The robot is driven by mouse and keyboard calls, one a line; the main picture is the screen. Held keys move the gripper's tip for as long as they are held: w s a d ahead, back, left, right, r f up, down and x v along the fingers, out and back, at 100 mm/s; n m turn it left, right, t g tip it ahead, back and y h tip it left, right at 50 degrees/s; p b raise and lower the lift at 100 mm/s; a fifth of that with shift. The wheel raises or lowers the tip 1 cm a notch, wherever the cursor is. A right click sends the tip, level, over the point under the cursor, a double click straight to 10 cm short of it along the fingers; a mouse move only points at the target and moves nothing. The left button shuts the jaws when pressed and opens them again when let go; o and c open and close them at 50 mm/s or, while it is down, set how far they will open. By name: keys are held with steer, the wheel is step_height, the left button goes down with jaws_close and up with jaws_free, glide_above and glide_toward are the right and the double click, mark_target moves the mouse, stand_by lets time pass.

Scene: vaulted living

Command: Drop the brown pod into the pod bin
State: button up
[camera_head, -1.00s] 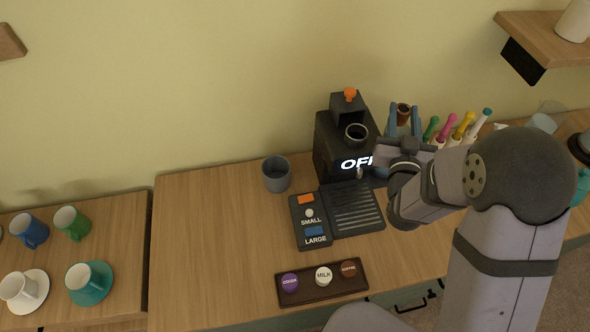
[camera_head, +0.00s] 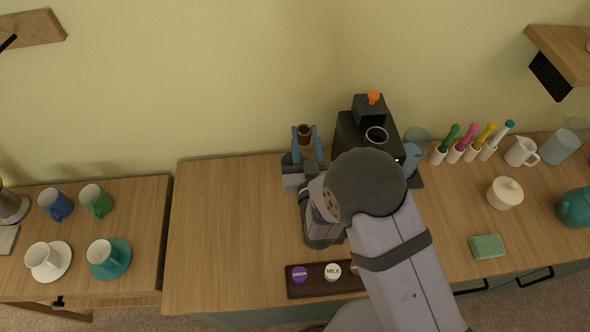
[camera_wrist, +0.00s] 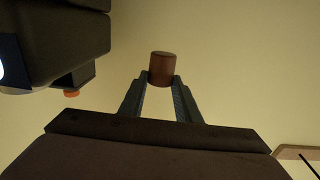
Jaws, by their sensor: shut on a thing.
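My gripper (camera_head: 305,129) is shut on the brown pod (camera_head: 304,136), which sits upright between the fingertips. In the wrist view the pod (camera_wrist: 162,68) is held at the tips of both fingers, against a bare wall.
The black coffee machine (camera_head: 365,132) with an orange knob stands just right of my gripper; my arm covers its front. A dark tray (camera_head: 313,284) with pods lies at the counter's front. Counter space on the left is clear. Cups (camera_head: 97,201) stand on the left table.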

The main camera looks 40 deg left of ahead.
steer(key=shift+s+a+f, duration=0.25)
steer(key=shift+s+f, duration=0.3)
steer(key=shift+f, duration=0.1)
steer(key=shift+f, duration=0.1)
steer(key=shift+f+b, duration=1.9)
steer(key=shift+f, duration=0.95)
steer(key=o, duration=1.1)
